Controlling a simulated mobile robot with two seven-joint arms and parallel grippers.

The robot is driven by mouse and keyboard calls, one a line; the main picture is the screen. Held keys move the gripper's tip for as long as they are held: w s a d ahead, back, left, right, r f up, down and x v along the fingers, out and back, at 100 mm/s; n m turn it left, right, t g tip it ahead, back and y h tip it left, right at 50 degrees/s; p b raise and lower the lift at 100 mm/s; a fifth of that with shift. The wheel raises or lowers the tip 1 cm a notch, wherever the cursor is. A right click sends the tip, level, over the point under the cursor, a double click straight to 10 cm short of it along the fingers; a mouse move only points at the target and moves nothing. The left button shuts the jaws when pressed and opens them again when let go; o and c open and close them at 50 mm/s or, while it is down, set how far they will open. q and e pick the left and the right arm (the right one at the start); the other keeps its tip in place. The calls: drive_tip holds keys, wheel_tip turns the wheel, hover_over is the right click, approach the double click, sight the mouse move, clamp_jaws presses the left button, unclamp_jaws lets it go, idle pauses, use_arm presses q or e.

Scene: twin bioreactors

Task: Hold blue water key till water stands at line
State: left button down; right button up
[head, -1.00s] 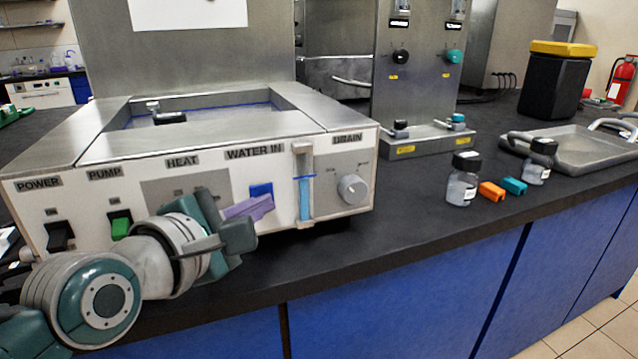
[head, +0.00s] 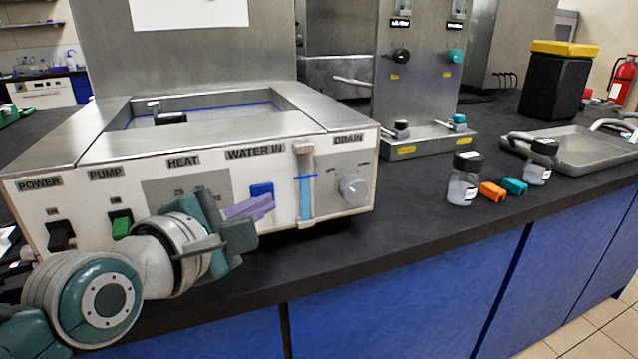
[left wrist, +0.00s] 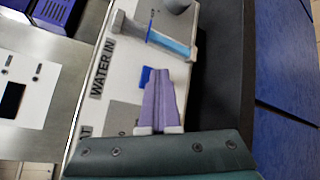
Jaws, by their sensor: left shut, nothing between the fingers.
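The blue water key (head: 262,189) is on the front panel of the steel bath unit, under the WATER IN label. It also shows in the left wrist view (left wrist: 146,75). My left gripper (head: 268,201) is shut and empty, its purple fingertips at the key and covering part of it. I cannot tell whether they press it. The fingers also show in the left wrist view (left wrist: 159,72). Right of the key is the upright sight tube (head: 305,200), with light blue water up to about the dark blue line (head: 305,176). My right gripper is out of view.
The grey drain knob (head: 352,188) is right of the tube. The green pump switch (head: 121,227) is on the left of the panel, near my left arm. The front counter (head: 400,235) is clear.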

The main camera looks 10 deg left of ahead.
use_arm(q)
drive_tip(key=shift+s, duration=0.1)
idle(0.4)
drive_tip(key=shift+s+d+p, duration=0.45)
drive_tip(key=shift+s+p, duration=0.15)
drive_tip(key=shift+p, duration=0.05)
drive_tip(key=s+d+p, duration=0.1)
drive_tip(key=s, duration=0.1)
drive_tip(key=s+d+p, duration=0.1)
drive_tip(key=s, duration=0.1)
drive_tip(key=shift+d+p, duration=0.35)
drive_tip(key=shift+d, duration=0.05)
idle(0.4)
